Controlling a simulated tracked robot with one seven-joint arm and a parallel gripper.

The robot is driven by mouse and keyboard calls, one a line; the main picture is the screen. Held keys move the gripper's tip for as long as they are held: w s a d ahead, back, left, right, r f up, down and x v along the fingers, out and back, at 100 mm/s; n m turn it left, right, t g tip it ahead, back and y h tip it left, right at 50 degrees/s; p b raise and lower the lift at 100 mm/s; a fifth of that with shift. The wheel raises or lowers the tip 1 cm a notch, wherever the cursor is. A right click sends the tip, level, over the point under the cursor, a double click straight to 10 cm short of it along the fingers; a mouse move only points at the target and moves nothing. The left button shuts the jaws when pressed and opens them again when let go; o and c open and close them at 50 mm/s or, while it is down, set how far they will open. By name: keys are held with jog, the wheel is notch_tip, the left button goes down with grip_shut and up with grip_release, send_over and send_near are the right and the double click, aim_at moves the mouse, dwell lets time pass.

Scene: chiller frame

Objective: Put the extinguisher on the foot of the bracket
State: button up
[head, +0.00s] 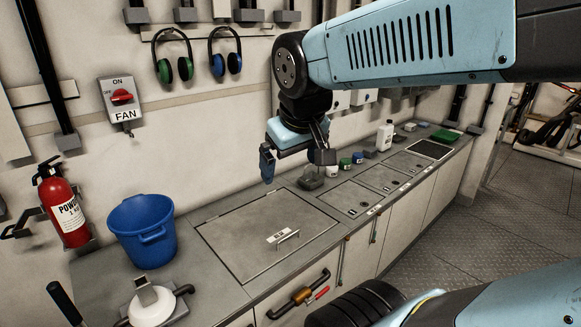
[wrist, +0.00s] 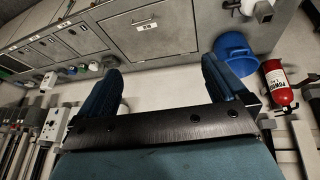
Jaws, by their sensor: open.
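The red extinguisher (head: 66,207) with a black top and a white "POWDER" label is at the left of the head view, beside the wall. It leans in the picture. Dark bracket arms (head: 22,224) show beside it; the bracket's foot is hidden or cannot be made out. The extinguisher also shows at the right of the wrist view (wrist: 277,84). My gripper (head: 295,165) is open and empty above the counter, well to the right of the extinguisher. Its two blue fingers stand wide apart in the wrist view (wrist: 163,88).
A blue bucket (head: 132,247) stands on the counter (head: 205,285), just right of the extinguisher. A white lidded object (head: 152,306) lies in front of it. Bottles and small jars (head: 345,165) stand behind my gripper. A hatch (head: 250,220) has clear space above it.

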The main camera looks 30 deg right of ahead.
jog(key=shift+s+a+m+y, duration=0.3)
jog(key=shift+s+a, duration=0.1)
jog(key=shift+s, duration=0.2)
jog(key=shift+s+a+m+y, duration=0.2)
jog(key=shift+s+a+m, duration=0.15)
jog(key=shift+s, duration=0.2)
